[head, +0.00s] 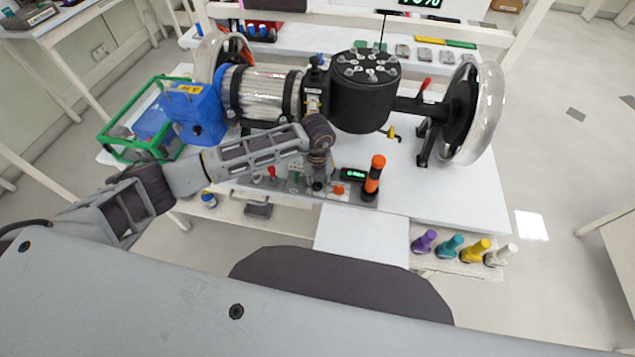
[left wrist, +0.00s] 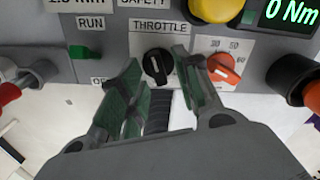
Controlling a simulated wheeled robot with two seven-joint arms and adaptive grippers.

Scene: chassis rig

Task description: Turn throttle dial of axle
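The throttle dial (left wrist: 157,66) is a black knob under a THROTTLE label on a grey control panel (left wrist: 110,45) in the left wrist view. My left gripper (left wrist: 157,82) is open, with one green-padded finger to each side of the dial. I cannot tell if either finger touches it. In the head view my left gripper (head: 318,182) points down at the panel and hides the dial. The axle (head: 260,92) lies behind the panel, with a black drum (head: 364,100) and a wheel (head: 487,112). My right gripper is in neither view.
An orange dial (left wrist: 224,68) with numbers sits right of the throttle dial. A black-and-orange handle (head: 373,178) stands at the panel's right end. A green RUN switch (left wrist: 84,52) is to the left. A green-framed crate (head: 118,150) is at the left; coloured pegs (head: 450,246) line the front right.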

